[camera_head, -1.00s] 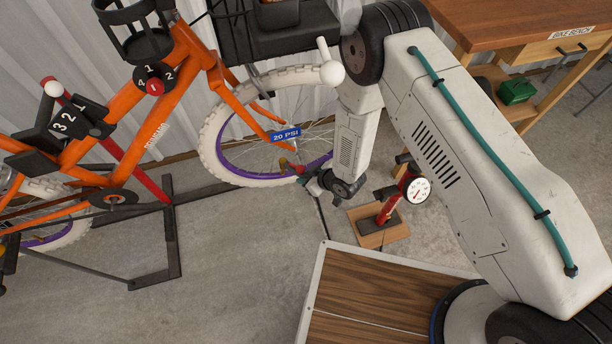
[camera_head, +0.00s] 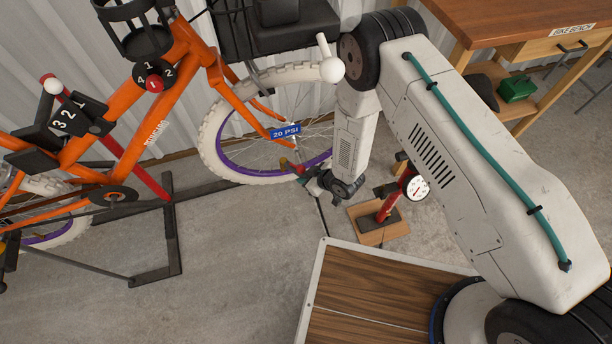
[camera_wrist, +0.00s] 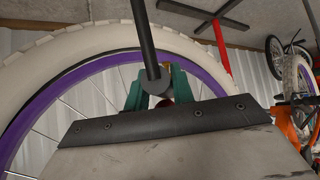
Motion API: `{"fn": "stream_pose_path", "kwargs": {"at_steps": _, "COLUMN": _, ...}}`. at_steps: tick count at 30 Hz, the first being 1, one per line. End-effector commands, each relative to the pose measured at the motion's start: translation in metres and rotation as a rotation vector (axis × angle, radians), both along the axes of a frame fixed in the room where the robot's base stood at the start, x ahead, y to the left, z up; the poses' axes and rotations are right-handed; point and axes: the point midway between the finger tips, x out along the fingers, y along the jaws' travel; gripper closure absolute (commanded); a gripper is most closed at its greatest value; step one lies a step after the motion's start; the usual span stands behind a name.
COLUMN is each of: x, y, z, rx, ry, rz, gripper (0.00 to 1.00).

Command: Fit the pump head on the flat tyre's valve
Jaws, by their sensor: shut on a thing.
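The bike's white tyre (camera_head: 207,140) with a purple rim stands upright; a blue "20 PSI" tag (camera_head: 285,133) shows in front of its spokes. My gripper (camera_head: 306,177) is at the lower right of this wheel, close to the rim. In the wrist view my green fingers (camera_wrist: 160,92) are shut on the pump head (camera_wrist: 153,84), which is mostly hidden between them. A dark hose (camera_wrist: 143,38) runs from it. The tyre (camera_wrist: 45,60) and rim fill the view behind. I cannot make out the valve or whether the head touches it.
The red pump (camera_head: 388,207) with a round white gauge (camera_head: 417,188) stands on a wooden base on the floor, right of my gripper. A bike stand (camera_head: 170,235) is at left. The bike bench (camera_head: 530,25) is at upper right. Concrete floor is open at lower left.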

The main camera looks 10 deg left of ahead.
Motion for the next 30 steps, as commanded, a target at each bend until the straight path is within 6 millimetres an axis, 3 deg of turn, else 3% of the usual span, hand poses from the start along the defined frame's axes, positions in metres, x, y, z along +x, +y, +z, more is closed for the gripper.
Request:
{"fn": "stream_pose_path", "kwargs": {"at_steps": 14, "x": -0.0001, "y": -0.0001, "z": -0.0103, "rx": -0.002, "ry": 0.001, "rz": 0.0, "gripper": 1.0}}
{"fn": "stream_pose_path", "kwargs": {"at_steps": 15, "x": -0.0003, "y": -0.0002, "z": -0.0107, "rx": -0.002, "ry": 0.001, "rz": 0.0, "gripper": 0.73}}
{"fn": "stream_pose_path", "kwargs": {"at_steps": 18, "x": -0.0003, "y": -0.0002, "z": -0.0103, "rx": -0.001, "ry": 0.0, "rz": 0.0, "gripper": 0.51}}
{"fn": "stream_pose_path", "kwargs": {"at_steps": 30, "x": -0.0033, "y": -0.0083, "z": -0.0014, "rx": -0.001, "ry": 0.001, "rz": -0.001, "gripper": 0.51}}
